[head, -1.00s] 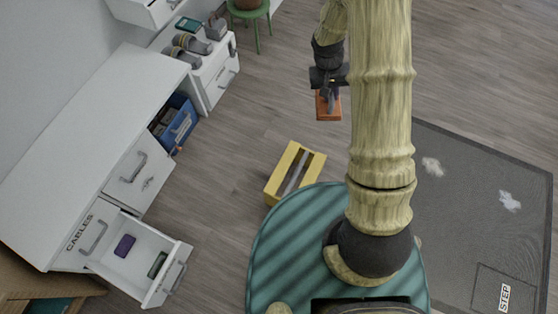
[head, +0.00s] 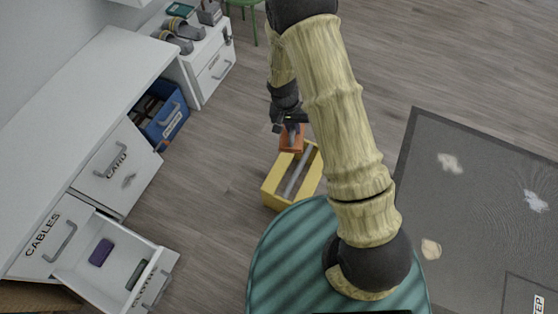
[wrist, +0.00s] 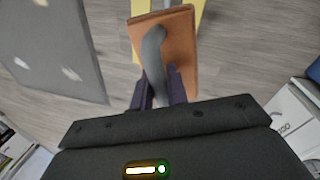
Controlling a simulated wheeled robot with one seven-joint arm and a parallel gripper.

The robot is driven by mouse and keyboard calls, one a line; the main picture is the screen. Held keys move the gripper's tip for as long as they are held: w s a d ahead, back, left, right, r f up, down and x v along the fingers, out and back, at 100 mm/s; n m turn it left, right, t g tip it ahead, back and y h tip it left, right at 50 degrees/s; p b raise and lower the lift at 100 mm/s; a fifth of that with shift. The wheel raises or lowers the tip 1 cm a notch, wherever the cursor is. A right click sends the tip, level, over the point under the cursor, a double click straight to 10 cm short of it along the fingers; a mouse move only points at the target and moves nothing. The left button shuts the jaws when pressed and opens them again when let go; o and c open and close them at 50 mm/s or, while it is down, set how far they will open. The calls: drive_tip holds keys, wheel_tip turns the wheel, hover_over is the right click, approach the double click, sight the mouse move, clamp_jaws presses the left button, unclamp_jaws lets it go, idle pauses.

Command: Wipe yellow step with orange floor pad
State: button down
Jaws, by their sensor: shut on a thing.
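The yellow step (head: 270,192) stands on the wood floor just beyond my teal base, and part of it shows at the top of the wrist view (wrist: 197,12). The orange floor pad (head: 291,144) is a flat block with a dark grey handle (wrist: 153,52). My gripper (head: 289,126) is shut on the handle. In the head view the pad overlaps the far end of the step. I cannot tell whether it touches the step. The pad's underside is hidden.
A dark grey mat (head: 440,205) with pale smudges lies to the right. White drawers stand left, with an open drawer (head: 110,262) holding a purple item. A blue bin (head: 165,124) and a shoe cabinet (head: 205,62) stand farther back. Floor between drawers and step is clear.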

drive_tip(key=s+a+f+b, duration=0.1)
drive_tip(key=a+f+b, duration=0.1)
drive_tip(key=f, duration=0.4)
drive_tip(key=s+a+f+b, duration=0.1)
drive_tip(key=a+f+b, duration=0.1)
drive_tip(key=f+b, duration=0.3)
drive_tip(key=shift+s+a+f+m, duration=0.3)
drive_tip(key=shift+s+f, duration=0.05)
drive_tip(key=shift+f, duration=0.2)
drive_tip(key=shift+f, duration=0.1)
